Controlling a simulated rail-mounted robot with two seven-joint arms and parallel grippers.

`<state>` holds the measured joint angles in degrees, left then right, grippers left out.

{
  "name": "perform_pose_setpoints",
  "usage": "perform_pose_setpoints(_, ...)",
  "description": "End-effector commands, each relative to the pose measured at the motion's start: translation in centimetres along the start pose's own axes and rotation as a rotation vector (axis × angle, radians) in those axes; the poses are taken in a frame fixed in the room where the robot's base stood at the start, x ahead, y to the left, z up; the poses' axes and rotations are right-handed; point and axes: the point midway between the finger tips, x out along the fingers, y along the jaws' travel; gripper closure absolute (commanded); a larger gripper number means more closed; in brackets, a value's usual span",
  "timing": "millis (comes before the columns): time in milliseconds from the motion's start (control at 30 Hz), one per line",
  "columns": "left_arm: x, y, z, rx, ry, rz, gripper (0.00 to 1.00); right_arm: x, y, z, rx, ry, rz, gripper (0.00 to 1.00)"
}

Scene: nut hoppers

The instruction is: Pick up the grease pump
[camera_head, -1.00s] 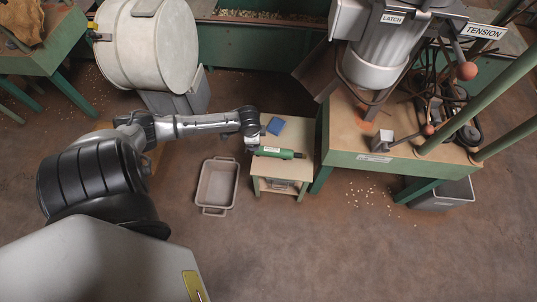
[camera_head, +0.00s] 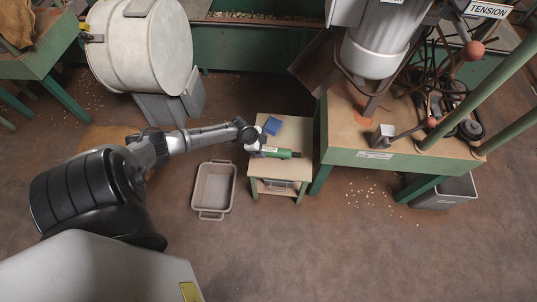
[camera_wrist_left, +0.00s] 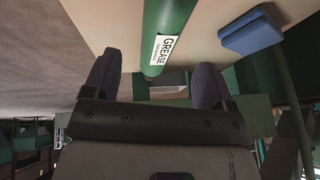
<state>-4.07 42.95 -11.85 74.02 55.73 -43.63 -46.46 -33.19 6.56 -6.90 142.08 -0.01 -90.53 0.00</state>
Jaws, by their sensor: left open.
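The grease pump is a green cylinder (camera_head: 283,153) lying on a small wooden-topped stand (camera_head: 262,171) in the head view. In the left wrist view the pump (camera_wrist_left: 170,22) comes down from the top edge, with a white "GREASE" label facing me. My left gripper (camera_head: 258,148) is at the pump's left end in the head view and hides part of it. In the wrist view the two dark fingers of the left gripper (camera_wrist_left: 157,80) are spread apart, with the pump's near end lined up between them. No grip on the pump shows. My right gripper is not in view.
A blue block (camera_head: 272,125) lies behind the pump on the stand. A grey bin (camera_head: 196,188) stands on the floor to the left. A green workbench (camera_head: 395,157) with a machine stands close on the right. The floor in front is clear.

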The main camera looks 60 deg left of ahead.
Motion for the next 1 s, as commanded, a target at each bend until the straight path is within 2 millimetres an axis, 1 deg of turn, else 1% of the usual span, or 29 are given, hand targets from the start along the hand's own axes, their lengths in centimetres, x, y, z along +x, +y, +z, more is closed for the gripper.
perform_pose_setpoints(33,0.7,0.1,0.0,-0.001,0.001,0.0,0.22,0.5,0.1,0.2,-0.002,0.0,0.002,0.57)
perform_pose_setpoints(100,1.1,0.0,0.0,0.0,0.001,0.0,0.22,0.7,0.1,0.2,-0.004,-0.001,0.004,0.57)
perform_pose_setpoints(367,1.9,0.1,0.0,0.0,0.0,0.001,0.22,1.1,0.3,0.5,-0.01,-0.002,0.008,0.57)
perform_pose_setpoints(467,2.8,0.1,-0.1,-0.001,0.001,0.001,0.22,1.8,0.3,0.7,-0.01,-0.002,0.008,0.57)
perform_pose_setpoints(700,5.9,0.1,-0.2,-0.001,0.0,0.0,0.22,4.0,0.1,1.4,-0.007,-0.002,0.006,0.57)
perform_pose_setpoints(767,6.4,0.1,-0.2,-0.001,0.0,0.001,0.22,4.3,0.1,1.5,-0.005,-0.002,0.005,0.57)
perform_pose_setpoints(1000,6.5,0.0,-0.3,0.0,-0.001,0.001,0.22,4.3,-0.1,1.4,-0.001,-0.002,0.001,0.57)
